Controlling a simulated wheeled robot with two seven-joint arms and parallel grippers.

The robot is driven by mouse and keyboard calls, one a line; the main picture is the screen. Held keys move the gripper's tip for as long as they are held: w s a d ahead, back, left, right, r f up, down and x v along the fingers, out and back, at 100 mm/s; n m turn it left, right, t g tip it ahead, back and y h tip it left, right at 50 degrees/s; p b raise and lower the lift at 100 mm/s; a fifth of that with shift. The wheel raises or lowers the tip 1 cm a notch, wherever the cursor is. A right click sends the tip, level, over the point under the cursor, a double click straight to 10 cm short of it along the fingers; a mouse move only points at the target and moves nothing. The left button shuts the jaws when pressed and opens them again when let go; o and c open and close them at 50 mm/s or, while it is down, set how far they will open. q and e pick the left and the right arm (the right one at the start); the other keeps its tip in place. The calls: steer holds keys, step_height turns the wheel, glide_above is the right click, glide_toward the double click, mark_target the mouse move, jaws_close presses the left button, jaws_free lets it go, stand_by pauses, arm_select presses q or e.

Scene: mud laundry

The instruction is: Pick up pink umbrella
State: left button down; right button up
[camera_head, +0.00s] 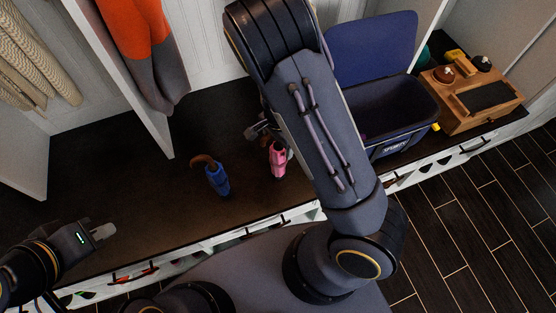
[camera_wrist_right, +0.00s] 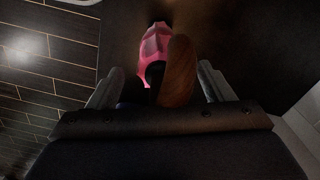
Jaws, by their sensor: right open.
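The pink umbrella (camera_head: 278,158) is short and folded, on the dark bench top. It also shows in the right wrist view (camera_wrist_right: 153,45), with a curved brown handle (camera_wrist_right: 179,70) close to the camera. My right gripper (camera_wrist_right: 158,72) is open, with one finger on each side of the handle and a gap to each. In the head view my right arm hides most of that gripper; only a part of it (camera_head: 259,130) shows just beyond the umbrella. My left gripper (camera_head: 103,231) is empty at the lower left, away from the umbrella; its finger gap is not clear.
A dark blue lidded bin (camera_head: 400,115) and a wooden box (camera_head: 470,98) are at the right. An orange and grey garment (camera_head: 140,50) hangs by a white divider. The bench's left part is clear.

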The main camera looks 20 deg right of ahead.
steer(key=c, duration=1.6)
steer(key=shift+o, duration=0.2)
steer(key=shift+r, duration=0.15)
